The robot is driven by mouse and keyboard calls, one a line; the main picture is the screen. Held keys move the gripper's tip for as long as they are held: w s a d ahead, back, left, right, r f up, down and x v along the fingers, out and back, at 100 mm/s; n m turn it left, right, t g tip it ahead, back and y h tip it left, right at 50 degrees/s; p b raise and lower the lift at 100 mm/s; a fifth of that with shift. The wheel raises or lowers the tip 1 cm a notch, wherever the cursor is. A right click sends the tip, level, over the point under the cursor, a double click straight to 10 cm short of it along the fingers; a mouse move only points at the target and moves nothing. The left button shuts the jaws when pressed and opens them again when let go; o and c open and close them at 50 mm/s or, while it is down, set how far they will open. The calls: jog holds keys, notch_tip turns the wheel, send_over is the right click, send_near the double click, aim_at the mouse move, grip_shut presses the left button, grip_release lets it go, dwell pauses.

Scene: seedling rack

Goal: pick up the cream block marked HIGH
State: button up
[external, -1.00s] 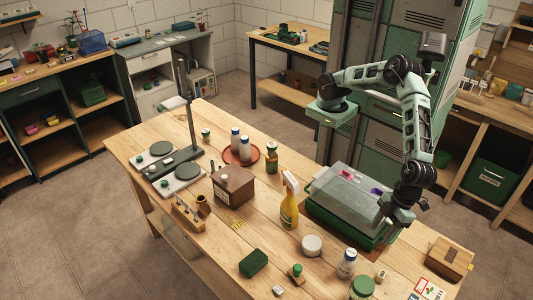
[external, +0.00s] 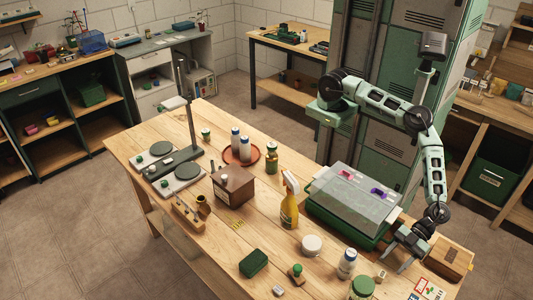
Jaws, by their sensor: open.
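A small cream block (external: 381,275) with a dark mark stands on the wooden table (external: 322,272) near its front right part. Another small pale block (external: 278,291) lies by the front edge. The lettering on both is too small to read, so I cannot tell which says HIGH. My gripper (external: 393,266) is open and empty, its fingers pointing down and left, close to the first block. I cannot tell its exact height or whether it touches the block.
A white bottle (external: 346,264) and a green-lidded jar (external: 362,288) stand left of my gripper. A green tray with a clear lid (external: 352,196) is behind it. A wooden box (external: 450,257) and a card (external: 428,290) lie to its right.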

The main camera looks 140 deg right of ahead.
aim_at(382, 273)
jog(key=shift+p+x, duration=0.35)
jog(key=shift+x, duration=1.5)
grip_shut()
